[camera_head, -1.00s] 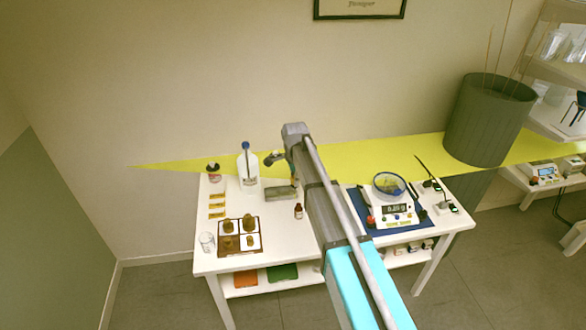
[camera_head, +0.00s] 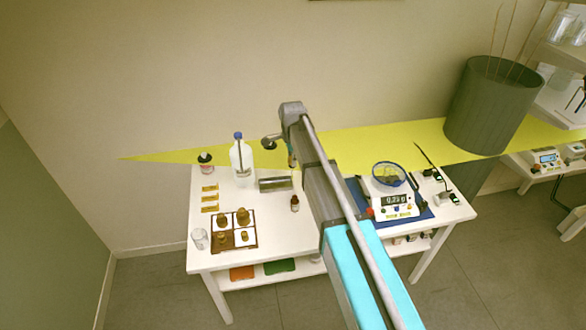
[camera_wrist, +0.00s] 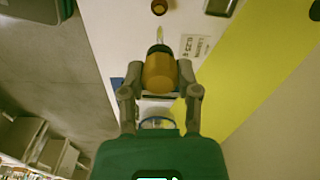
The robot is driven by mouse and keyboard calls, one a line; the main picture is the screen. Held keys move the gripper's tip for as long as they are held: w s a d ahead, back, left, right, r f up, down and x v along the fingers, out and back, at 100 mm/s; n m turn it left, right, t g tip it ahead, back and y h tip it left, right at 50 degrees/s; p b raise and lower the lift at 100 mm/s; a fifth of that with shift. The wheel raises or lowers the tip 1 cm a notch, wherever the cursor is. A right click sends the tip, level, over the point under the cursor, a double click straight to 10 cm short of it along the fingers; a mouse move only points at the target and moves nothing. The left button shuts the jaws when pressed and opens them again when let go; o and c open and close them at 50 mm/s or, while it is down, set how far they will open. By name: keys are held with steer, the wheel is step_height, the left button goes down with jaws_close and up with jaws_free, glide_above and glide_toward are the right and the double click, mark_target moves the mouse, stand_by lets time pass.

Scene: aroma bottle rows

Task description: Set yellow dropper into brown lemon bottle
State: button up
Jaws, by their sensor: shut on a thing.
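My gripper (camera_wrist: 161,90) is shut on the yellow dropper (camera_wrist: 160,72), whose amber bulb sits between the two fingers in the wrist view. A dark collar and a thin clear tip stick out beyond the fingers. The brown bottle (camera_wrist: 160,6) is partly cut off at the top edge of the wrist view, in line with the tip and apart from it. In the head view the small brown bottle (camera_head: 295,204) stands upright on the white table, just left of my arm. My arm hides much of the gripper there.
A printed card (camera_wrist: 194,46) lies beside the dropper tip in the wrist view. A metal tray (camera_head: 275,184), a clear blue-capped bottle (camera_head: 241,165), a dark-capped jar (camera_head: 206,163) and a sectioned tray (camera_head: 255,243) stand left of my arm. A scale (camera_head: 395,205) is to the right.

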steer(key=f+b, duration=0.1)
steer(key=f+m+b, duration=0.2)
steer(key=shift+d+f+b, duration=0.3)
steer(key=shift+f+b, duration=0.05)
steer(key=shift+w+d+f+m+b, duration=0.1)
steer(key=shift+d+f+m+b, duration=0.1)
steer(key=shift+f+m+b, duration=0.6)
steer(key=shift+r, duration=0.1)
steer(key=shift+f+b, duration=1.85)
steer(key=shift+f, duration=0.1)
steer(key=shift+f+b, duration=0.3)
step_height(320, 180, down, 7)
steer(key=b, duration=0.7)
stand_by(2.5)
steer(key=shift+f, duration=0.1)
